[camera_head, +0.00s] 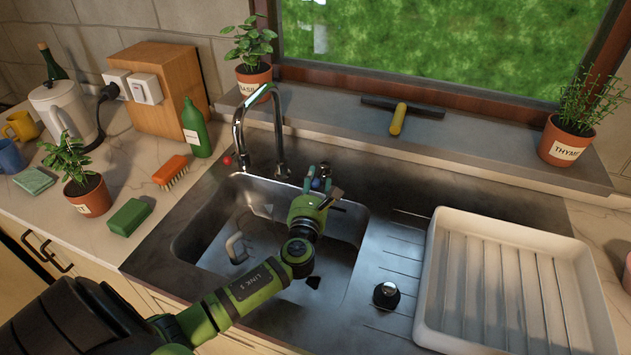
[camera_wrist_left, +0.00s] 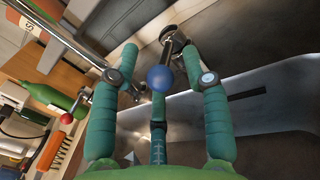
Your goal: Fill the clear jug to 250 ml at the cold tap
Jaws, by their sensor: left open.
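The clear jug (camera_head: 237,249) is in the left part of the sink basin in the head view. Its pale handle shows best; its see-through walls are hard to make out, so I cannot tell its water level. The chrome tap (camera_head: 279,120) arches over the basin, with a red knob (camera_head: 228,160) on its left. My left gripper (camera_head: 317,180) is at the back of the basin, right of the spout. In the left wrist view its green fingers (camera_wrist_left: 160,68) are open, spread around the blue knob (camera_wrist_left: 160,79) of the cold tap. I cannot tell whether they touch it.
A white ribbed drying tray (camera_head: 437,270) stands right of the basin. A black plug (camera_head: 386,295) lies on the drainer. A green bottle (camera_head: 195,130), a brush (camera_head: 170,172) and a green sponge (camera_head: 129,217) are left of the sink. A squeegee (camera_head: 398,118) lies on the sill.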

